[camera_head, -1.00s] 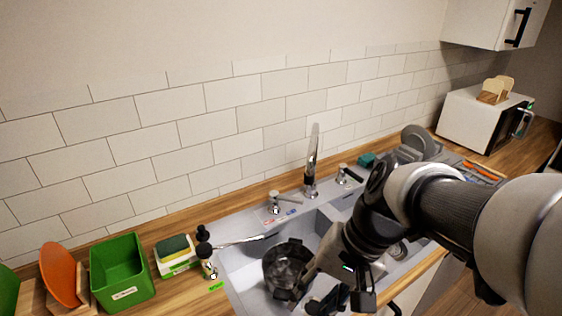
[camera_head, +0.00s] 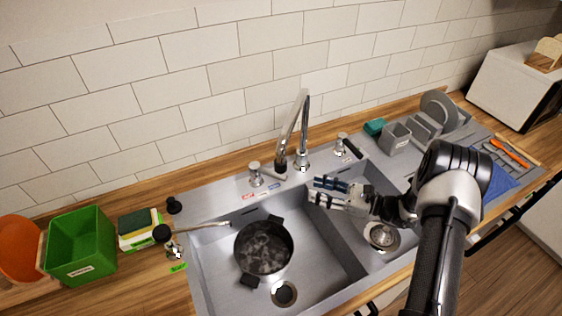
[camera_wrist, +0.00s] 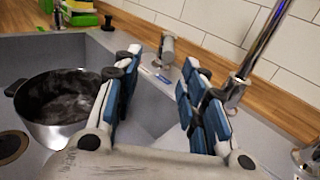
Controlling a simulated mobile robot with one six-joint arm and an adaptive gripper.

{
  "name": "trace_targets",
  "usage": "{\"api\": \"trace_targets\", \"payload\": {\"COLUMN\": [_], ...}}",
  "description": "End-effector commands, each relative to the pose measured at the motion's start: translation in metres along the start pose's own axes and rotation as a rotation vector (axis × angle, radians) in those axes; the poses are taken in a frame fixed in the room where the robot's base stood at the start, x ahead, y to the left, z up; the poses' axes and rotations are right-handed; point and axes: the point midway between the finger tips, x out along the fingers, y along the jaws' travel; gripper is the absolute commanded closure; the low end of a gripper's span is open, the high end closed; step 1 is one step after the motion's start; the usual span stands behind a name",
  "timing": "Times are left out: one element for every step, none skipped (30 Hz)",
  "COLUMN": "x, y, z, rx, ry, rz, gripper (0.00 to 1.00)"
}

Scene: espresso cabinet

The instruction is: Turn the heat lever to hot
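A metal lever with a round base (camera_head: 256,174) stands on the sink's back ledge, left of the tall faucet (camera_head: 303,135). Small red and blue labels (camera_head: 262,190) lie in front of it, so I take it as the heat lever. A similar lever (camera_head: 342,148) stands right of the faucet. My gripper (camera_head: 317,191) is open and empty, over the sink divider, right of and in front of the labelled lever and apart from it. In the wrist view the labelled lever (camera_wrist: 168,48) shows beyond and between my spread fingers (camera_wrist: 158,75).
A dark pot (camera_head: 264,246) with liquid sits in the left basin. A sponge holder (camera_head: 139,240) and green bin (camera_head: 82,252) stand at left. A grey dish rack (camera_head: 425,128) is at right. The faucet rises close to my gripper's right in the wrist view.

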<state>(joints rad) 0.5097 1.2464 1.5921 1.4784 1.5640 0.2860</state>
Motion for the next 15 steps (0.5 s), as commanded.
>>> {"api": "trace_targets", "payload": {"x": [-0.003, -0.004, -0.005, -0.005, -0.005, -0.003, -0.001, 0.001, 0.006, 0.01, 0.015, 0.023, 0.029, 0.035, 0.044], "y": [-0.003, -0.004, -0.005, -0.006, -0.006, -0.007, -0.007, -0.007, -0.007, -0.007, -0.007, -0.007, -0.007, -0.008, -0.008], "z": [-0.008, -0.011, -0.014, -0.015, -0.016, -0.017, -0.017, -0.017, -0.017, -0.017, -0.017, -0.016, -0.016, -0.016, -0.016], "rx": [0.021, 0.028, 0.035, 0.038, 0.041, 0.043, 0.043, 0.043, 0.043, 0.042, 0.042, 0.042, 0.042, 0.041, 0.041], "ry": [-0.015, -0.022, -0.029, -0.033, -0.035, -0.036, -0.037, -0.037, -0.037, -0.036, -0.036, -0.035, -0.035, -0.035, -0.035], "rz": [-0.023, -0.033, -0.042, -0.048, -0.051, -0.053, -0.054, -0.053, -0.053, -0.052, -0.051, -0.05, -0.05, -0.049, -0.049], "gripper": [0.61, 0.61, 0.61, 0.61, 0.61, 0.61, 0.61, 0.61, 0.61, 0.61, 0.61, 0.61, 0.61, 0.61, 0.61]}}
